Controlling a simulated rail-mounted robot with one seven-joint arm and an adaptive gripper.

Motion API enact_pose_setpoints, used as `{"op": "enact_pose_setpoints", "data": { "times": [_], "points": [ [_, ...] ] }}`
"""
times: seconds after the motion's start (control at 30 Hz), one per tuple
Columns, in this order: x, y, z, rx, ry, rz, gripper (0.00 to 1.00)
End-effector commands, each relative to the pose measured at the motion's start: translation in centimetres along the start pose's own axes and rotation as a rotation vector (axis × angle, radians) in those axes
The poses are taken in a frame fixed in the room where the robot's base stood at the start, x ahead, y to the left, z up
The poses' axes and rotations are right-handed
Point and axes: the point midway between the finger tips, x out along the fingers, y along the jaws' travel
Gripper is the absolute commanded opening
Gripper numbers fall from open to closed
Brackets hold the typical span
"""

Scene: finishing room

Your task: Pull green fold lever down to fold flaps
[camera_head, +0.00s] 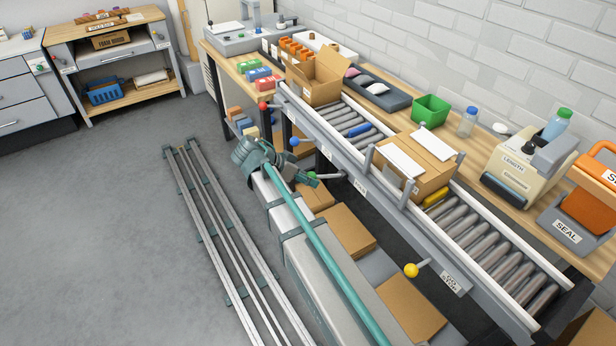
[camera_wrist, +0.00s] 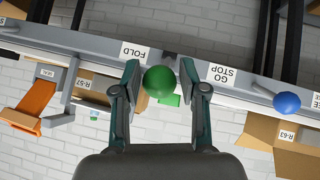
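The green fold lever has a round green knob (camera_head: 312,176) on a grey arm that sticks out roughly level from the conveyor's front rail, near the FOLD label (camera_head: 360,187). My gripper (camera_head: 306,180) is at this knob. In the wrist view my gripper (camera_wrist: 160,72) is open, with one finger on each side of the green knob (camera_wrist: 160,84). A narrow gap shows on both sides, so no firm grip is seen. The carton (camera_head: 427,178) on the conveyor has pale flaps (camera_head: 403,160) standing out at its top.
A blue-knobbed lever (camera_head: 294,141) and a red knob (camera_head: 263,106) lie farther along the rail. A yellow-knobbed lever (camera_head: 411,270) is nearer. An open box (camera_head: 318,80) stands at the conveyor's far end. Flat cartons (camera_head: 345,230) lie below. The floor (camera_head: 90,220) at left is mostly clear.

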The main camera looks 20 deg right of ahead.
Motion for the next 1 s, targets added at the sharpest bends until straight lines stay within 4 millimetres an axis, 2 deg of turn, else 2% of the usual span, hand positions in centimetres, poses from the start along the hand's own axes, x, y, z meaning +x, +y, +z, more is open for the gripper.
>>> {"op": "enact_pose_setpoints", "data": {
  "times": [0.03,0.1,0.4,0.53,0.67,1.0],
  "points": [
    [0.0,0.0,0.0,0.000,0.002,0.000,0.54],
    [0.0,0.0,-0.1,0.001,0.003,-0.001,0.61],
    [-0.1,0.0,-0.3,0.003,0.005,-0.001,0.61],
    [-0.9,-0.1,-0.3,0.003,0.006,-0.003,0.61],
    [-2.7,-0.1,-0.3,0.003,0.006,-0.004,0.61],
    [-9.2,-0.1,-0.2,0.002,0.005,-0.005,0.61]
  ]
}}
